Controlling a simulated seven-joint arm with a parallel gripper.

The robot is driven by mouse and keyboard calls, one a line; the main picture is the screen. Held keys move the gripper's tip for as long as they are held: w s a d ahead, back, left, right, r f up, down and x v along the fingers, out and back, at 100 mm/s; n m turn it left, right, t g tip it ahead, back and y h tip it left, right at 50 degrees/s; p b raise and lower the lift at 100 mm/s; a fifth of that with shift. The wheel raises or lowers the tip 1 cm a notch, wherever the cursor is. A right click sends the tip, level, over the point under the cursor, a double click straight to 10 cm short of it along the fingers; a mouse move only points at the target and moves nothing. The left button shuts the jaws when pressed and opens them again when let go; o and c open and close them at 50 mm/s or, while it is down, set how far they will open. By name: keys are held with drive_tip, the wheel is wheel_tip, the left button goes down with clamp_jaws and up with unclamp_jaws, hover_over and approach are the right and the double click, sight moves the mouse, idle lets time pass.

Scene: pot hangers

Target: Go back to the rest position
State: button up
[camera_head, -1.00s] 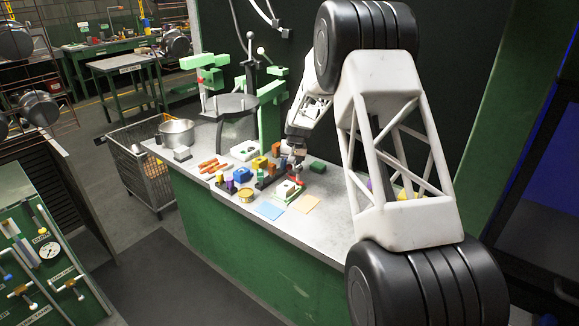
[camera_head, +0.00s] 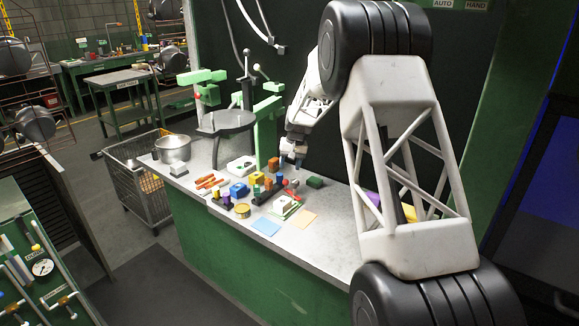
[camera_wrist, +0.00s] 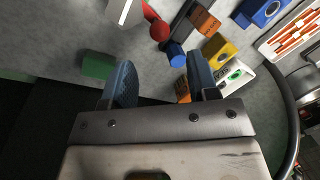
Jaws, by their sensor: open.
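My gripper (camera_head: 291,158) is above the back of the metal workbench (camera_head: 325,240), over the coloured parts. In the wrist view, its two blue-grey fingers (camera_wrist: 161,78) are apart with nothing between them. A red ball-ended part (camera_wrist: 160,30) and a small blue cylinder (camera_wrist: 174,54) lie on the bench beyond the fingertips. A dark green block (camera_head: 314,182) lies right of the gripper.
A green fixture (camera_head: 268,120) with a round dark plate (camera_head: 227,122) stands left of the gripper. A metal pot (camera_head: 173,149) sits at the bench's left end.

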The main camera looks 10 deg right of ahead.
drive_tip(key=s+d+r, duration=0.1)
drive_tip(key=s+r, duration=0.5)
drive_tip(key=s, duration=0.4)
drive_tip(key=s+r+t+h, duration=0.1)
drive_tip(key=s+r, duration=0.6)
drive_tip(key=s, duration=0.3)
drive_tip(key=s+d+r, duration=0.1)
drive_tip(key=s+r, duration=0.5)
drive_tip(key=s, duration=0.5)
drive_tip(key=s+d+f+t+h, duration=0.1)
drive_tip(key=s+f, duration=0.1)
drive_tip(key=s, duration=3.2)
drive_tip(key=shift+d+f, duration=0.15)
drive_tip(key=shift+d, duration=0.05)
